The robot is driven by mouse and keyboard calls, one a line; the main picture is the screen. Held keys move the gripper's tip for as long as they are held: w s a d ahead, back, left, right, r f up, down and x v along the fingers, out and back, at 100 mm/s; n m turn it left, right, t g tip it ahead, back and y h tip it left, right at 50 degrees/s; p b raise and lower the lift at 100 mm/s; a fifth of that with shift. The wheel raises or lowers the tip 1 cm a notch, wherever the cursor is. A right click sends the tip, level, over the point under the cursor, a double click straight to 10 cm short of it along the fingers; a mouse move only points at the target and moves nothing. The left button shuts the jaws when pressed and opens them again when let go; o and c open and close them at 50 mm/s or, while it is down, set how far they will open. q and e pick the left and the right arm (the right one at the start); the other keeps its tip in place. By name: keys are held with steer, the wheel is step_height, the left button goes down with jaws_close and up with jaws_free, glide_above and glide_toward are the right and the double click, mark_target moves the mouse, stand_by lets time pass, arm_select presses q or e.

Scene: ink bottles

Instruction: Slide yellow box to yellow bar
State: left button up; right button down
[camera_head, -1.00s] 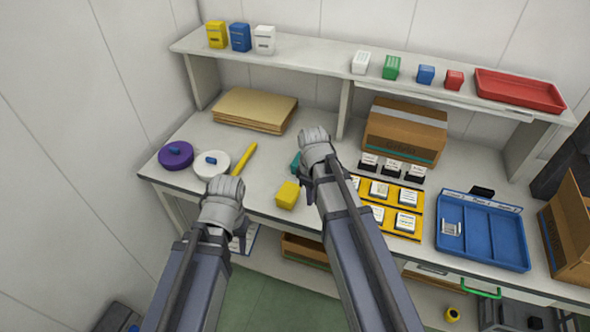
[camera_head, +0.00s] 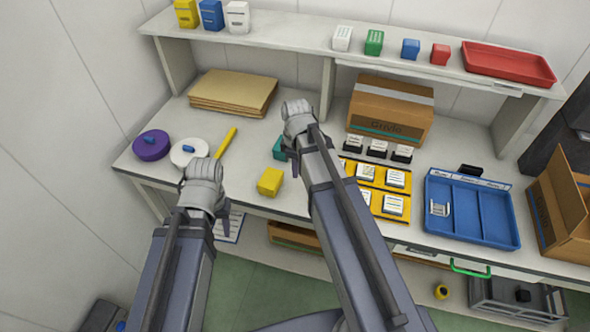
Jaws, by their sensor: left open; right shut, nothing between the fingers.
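The yellow box (camera_head: 270,181) sits near the desk's front edge, between my two arms. The yellow bar (camera_head: 226,143) lies flat on the desk, behind and left of the box, with a gap between them. My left gripper (camera_head: 222,222) points down at the desk's front edge, left of the yellow box. It is open, though its fingers are mostly hidden by my arm. My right gripper (camera_head: 293,160) points down just right of and behind the yellow box. It is shut and empty, largely hidden by my wrist. Whether it touches the box cannot be told.
A teal box (camera_head: 279,148) stands beside my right gripper, partly hidden. Yellow trays (camera_head: 371,185) and a blue tray (camera_head: 470,232) are to the right. Bare desk lies between box and bar.

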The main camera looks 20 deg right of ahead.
step_height(320, 180, down, 8)
steer(key=b, duration=0.7)
steer(key=shift+w+a+r+p, duration=0.25)
steer(key=shift+w+a, duration=0.2)
steer(key=shift+a, duration=0.2)
steer(key=shift+w+a+r+p, duration=0.25)
steer(key=shift+w+a, duration=0.2)
steer(key=shift+a, duration=0.15)
steer(key=shift+w+a, duration=0.2)
steer(key=shift+a, duration=0.25)
steer(key=w+a, duration=0.3)
steer(key=a, duration=0.2)
steer(key=w+a, duration=0.4)
steer(key=a, duration=0.1)
steer(key=w+a, duration=0.3)
steer(key=a, duration=0.2)
steer(key=shift+w+a, duration=0.35)
